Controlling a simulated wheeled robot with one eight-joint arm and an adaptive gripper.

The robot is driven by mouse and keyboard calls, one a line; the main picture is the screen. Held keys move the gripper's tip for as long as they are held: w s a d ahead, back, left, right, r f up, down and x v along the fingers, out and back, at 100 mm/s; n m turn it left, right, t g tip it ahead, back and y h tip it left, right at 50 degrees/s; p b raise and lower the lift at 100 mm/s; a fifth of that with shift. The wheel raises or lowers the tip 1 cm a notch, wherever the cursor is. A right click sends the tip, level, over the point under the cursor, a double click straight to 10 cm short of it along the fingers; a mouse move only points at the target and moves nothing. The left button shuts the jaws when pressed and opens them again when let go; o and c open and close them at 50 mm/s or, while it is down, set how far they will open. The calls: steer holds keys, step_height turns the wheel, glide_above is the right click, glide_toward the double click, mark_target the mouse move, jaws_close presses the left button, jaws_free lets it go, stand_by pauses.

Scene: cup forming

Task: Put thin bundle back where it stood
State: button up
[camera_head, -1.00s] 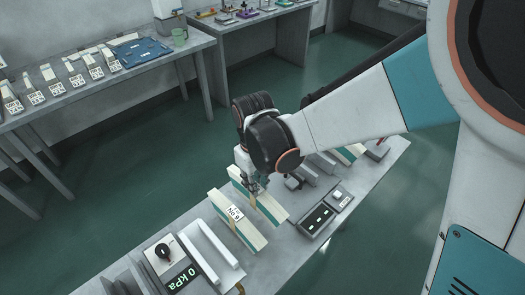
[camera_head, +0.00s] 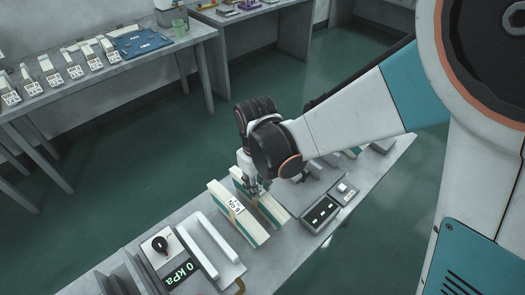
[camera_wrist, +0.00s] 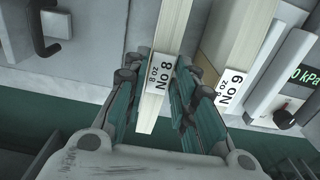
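The thin bundle is a tall pale stack with a teal side (camera_head: 262,204). In the wrist view, the No 8 bundle (camera_wrist: 156,92) shows a white label reading "8 oz No 8". My gripper (camera_head: 254,186) points down over it from above. In the wrist view my gripper's fingers (camera_wrist: 162,72) lie on either side of the No 8 bundle and appear shut on it. The bundle stands upright beside the thicker No 9 bundle (camera_head: 236,213), which also shows in the wrist view (camera_wrist: 232,75). I cannot see the held bundle's underside clearly.
A pressure display (camera_head: 180,272) and dial (camera_head: 161,245) stand left of the bundles, beside white rails (camera_head: 214,248). A far table (camera_head: 110,75) holds several labelled stacks.

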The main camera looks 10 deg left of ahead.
steer(key=shift+o, duration=0.6)
steer(key=shift+r, duration=0.15)
step_height(320, 180, up, 12)
steer(key=p, duration=0.8)
steer(key=shift+p, duration=0.35)
